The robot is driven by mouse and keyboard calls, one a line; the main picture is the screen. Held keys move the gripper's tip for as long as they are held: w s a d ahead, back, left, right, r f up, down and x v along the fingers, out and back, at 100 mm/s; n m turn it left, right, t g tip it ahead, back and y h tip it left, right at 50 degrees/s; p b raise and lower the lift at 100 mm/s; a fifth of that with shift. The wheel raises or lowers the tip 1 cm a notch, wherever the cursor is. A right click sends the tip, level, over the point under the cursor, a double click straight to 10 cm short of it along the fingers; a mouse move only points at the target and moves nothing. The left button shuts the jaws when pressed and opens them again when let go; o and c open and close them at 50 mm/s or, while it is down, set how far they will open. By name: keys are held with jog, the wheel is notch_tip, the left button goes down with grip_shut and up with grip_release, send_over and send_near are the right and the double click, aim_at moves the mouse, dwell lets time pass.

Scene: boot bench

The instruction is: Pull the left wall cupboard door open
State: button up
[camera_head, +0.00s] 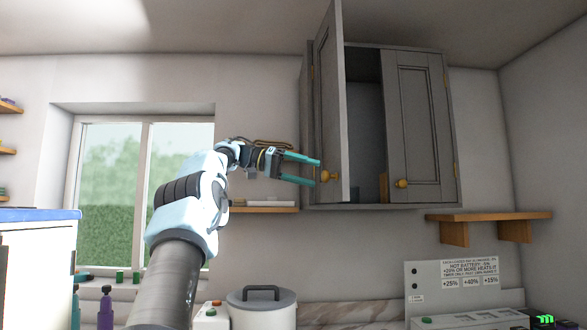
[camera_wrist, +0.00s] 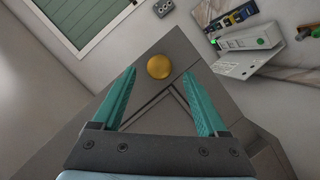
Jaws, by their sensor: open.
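The grey wall cupboard (camera_head: 305,120) hangs on the back wall in the head view. Its left door (camera_head: 329,100) stands swung out towards me, and part of the dark inside shows behind it. The left door's round brass knob (camera_head: 325,176) is by the door's lower edge. My gripper (camera_head: 317,173) is open, its two teal fingers pointing at this knob from the left. In the wrist view, a brass knob (camera_wrist: 160,66) lies between and about level with the fingertips. I cannot tell whether the fingers touch it. The right door (camera_head: 417,125) is shut.
A wooden shelf (camera_head: 490,215) is below the cupboard at the right, and a small shelf (camera_head: 265,210) is behind my arm. A lidded pot (camera_head: 262,310) and a labelled grey panel (camera_head: 455,282) stand below. A window (camera_head: 125,190) is at the left.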

jog(key=shift+p+v, duration=0.75)
jog(key=shift+v, duration=2)
